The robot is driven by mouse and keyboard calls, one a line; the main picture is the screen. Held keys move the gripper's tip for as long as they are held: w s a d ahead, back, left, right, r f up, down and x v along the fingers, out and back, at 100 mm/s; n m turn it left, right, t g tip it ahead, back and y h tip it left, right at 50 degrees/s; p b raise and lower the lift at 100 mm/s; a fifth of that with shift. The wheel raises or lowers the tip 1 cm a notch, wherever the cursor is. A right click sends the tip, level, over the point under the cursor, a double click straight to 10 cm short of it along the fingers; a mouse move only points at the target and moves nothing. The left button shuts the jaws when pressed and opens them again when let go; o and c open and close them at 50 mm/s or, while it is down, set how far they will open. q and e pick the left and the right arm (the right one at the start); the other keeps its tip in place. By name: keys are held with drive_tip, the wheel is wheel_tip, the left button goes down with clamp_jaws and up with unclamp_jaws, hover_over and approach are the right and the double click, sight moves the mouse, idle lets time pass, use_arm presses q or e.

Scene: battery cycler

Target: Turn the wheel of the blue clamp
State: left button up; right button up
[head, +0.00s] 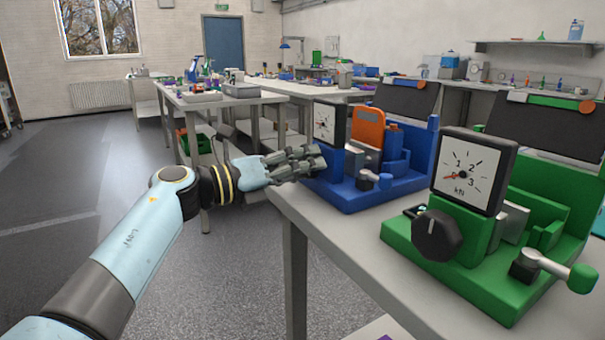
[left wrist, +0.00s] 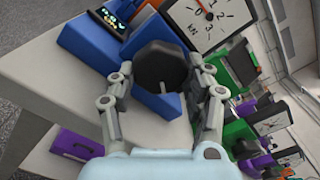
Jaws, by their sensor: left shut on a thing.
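The blue clamp (head: 350,193) stands on the near bench, with a white dial (head: 325,120) at its left end. In the left wrist view its blue body (left wrist: 98,38) and dial (left wrist: 208,20) show at the top. The clamp's black wheel (left wrist: 160,66) sits between the fingers of my left gripper (left wrist: 163,80), which is shut on it. In the head view my left gripper (head: 312,160) reaches the clamp's left side and hides the wheel. My right gripper is in neither view.
A green clamp (head: 455,238) with its own dial and black wheel (head: 436,235) stands nearer on the same bench (head: 345,238). The floor (head: 245,270) left of the bench is open. Another bench (head: 220,99) with items stands behind.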

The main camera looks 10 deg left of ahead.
use_arm(q)
drive_tip(key=shift+f+m, duration=0.2)
drive_tip(key=shift+m, duration=0.4)
drive_tip(key=o, duration=1.2)
drive_tip(key=shift+r, duration=0.1)
drive_tip(key=shift+a, duration=0.1)
drive_tip(key=v, duration=1.2)
